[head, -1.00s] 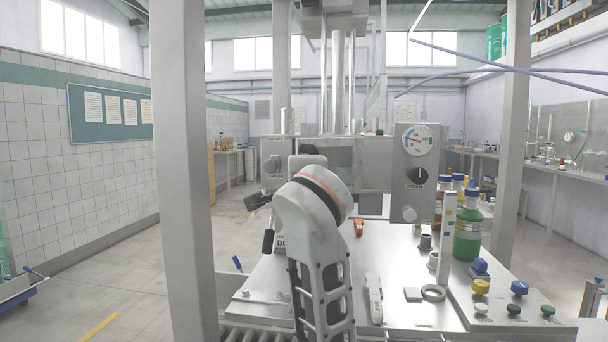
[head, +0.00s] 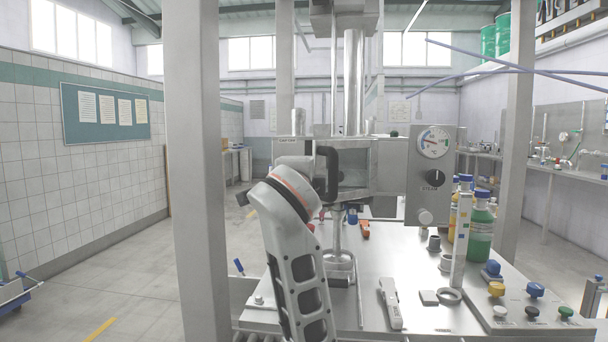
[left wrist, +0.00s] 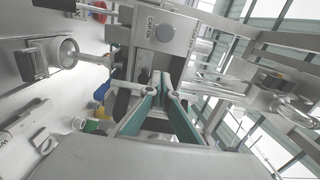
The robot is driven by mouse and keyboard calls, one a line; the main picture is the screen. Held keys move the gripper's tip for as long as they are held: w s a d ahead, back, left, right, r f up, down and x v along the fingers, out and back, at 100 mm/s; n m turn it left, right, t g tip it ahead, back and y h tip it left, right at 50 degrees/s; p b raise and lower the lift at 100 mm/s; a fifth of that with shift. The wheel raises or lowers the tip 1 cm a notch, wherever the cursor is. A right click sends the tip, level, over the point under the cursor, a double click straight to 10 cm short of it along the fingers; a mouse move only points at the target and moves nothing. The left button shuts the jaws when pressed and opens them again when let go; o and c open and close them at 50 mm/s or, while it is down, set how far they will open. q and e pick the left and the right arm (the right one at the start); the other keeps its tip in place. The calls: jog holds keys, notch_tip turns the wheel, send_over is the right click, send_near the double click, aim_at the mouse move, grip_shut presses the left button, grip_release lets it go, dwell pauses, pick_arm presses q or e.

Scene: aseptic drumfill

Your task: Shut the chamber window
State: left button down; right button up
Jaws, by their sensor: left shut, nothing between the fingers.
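The chamber (head: 290,148) is a steel box at the middle of the head view. Its glazed window (head: 354,172) shows on the front, with a black D-shaped handle (head: 333,174) at its left side. I cannot tell for sure how far the window stands from its frame. My left arm rises in front of the chamber's lower left, and its gripper is hidden in the head view. In the left wrist view my left gripper (left wrist: 165,80) is shut and empty, its fingertips close to a dark part of the chamber; contact is unclear. My right gripper is not in view.
A steam panel (head: 432,175) with a gauge hangs right of the chamber. The steel bench (head: 375,275) below holds a white handheld tool (head: 391,303), a green bottle (head: 481,232) and coloured buttons. A thick post (head: 196,180) stands at left.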

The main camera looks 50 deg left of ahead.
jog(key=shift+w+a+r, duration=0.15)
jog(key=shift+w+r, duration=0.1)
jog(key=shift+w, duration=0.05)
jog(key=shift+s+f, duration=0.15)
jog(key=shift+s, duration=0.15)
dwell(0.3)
